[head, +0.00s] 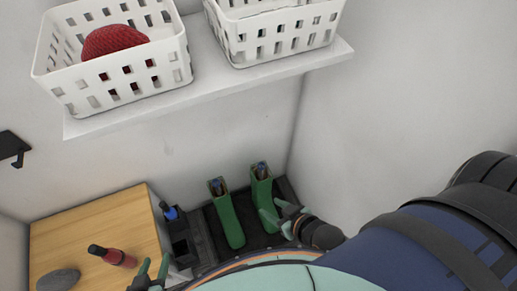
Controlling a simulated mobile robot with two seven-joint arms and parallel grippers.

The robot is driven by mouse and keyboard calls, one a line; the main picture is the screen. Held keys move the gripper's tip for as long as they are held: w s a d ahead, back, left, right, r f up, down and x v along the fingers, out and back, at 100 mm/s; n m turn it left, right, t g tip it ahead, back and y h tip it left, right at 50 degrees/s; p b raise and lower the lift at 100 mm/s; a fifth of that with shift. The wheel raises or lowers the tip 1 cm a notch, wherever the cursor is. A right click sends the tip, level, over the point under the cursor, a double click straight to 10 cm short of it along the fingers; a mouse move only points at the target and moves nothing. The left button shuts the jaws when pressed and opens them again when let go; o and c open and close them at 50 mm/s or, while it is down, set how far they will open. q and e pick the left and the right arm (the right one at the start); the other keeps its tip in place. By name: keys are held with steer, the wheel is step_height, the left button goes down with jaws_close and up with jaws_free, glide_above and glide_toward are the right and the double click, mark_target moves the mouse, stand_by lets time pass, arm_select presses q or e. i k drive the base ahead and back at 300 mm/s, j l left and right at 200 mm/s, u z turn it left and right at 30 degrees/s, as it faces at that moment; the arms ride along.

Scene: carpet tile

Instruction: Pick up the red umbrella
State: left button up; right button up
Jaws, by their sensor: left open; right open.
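A short red item with a black end, which looks like the folded red umbrella (118,258), lies on the wooden cabinet top (75,235) at the lower left. My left gripper (153,264) is at the bottom edge of the view, just right of the umbrella and apart from it. It is open, with its green fingers pointing up and nothing seen between them. My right gripper (272,210) is open beside the right green boot; I cannot tell whether it touches the boot.
A grey stone (58,280) lies near the umbrella. A dark stand holds a blue-topped item (170,212). Green boots (228,222) stand on a dark tray. Above, a white shelf (120,117) carries white baskets, one holding something red (113,41). A black hook (12,147) is at left.

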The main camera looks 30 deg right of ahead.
mark_target(112, 256)
steer(key=k+j, duration=0.45)
steer(key=k, duration=0.15)
steer(key=k+j, duration=0.4)
steer(key=k, duration=0.2)
